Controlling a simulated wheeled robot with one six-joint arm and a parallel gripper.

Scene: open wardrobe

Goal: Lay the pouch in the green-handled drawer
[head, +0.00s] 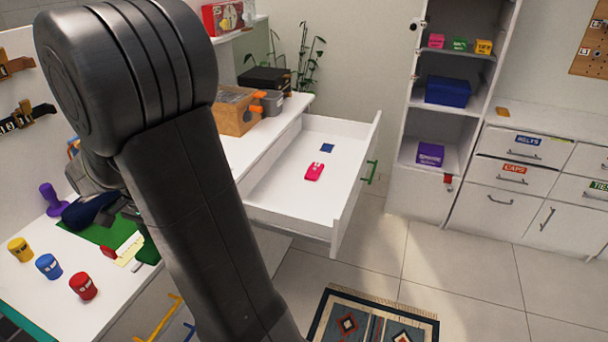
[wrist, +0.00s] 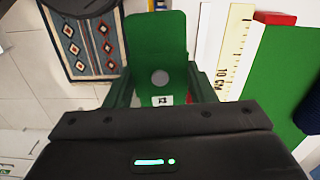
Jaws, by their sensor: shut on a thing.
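A green pouch with a grey round snap and a small white label (wrist: 160,48) is between the fingers of my gripper (wrist: 160,90) in the wrist view. The gripper is shut on it. In the head view my arm hides most of the gripper; a small dark green patch by the arm's edge may be the pouch. The green-handled drawer (head: 354,195) is pulled wide open at the centre, its green handle (head: 371,172) on the front. A pink item (head: 314,171) and a small blue square (head: 327,148) lie inside, with much bare floor around them. The gripper is left of the drawer.
A wooden box (head: 235,112) stands behind the drawer. A rug (head: 375,318) lies in front.

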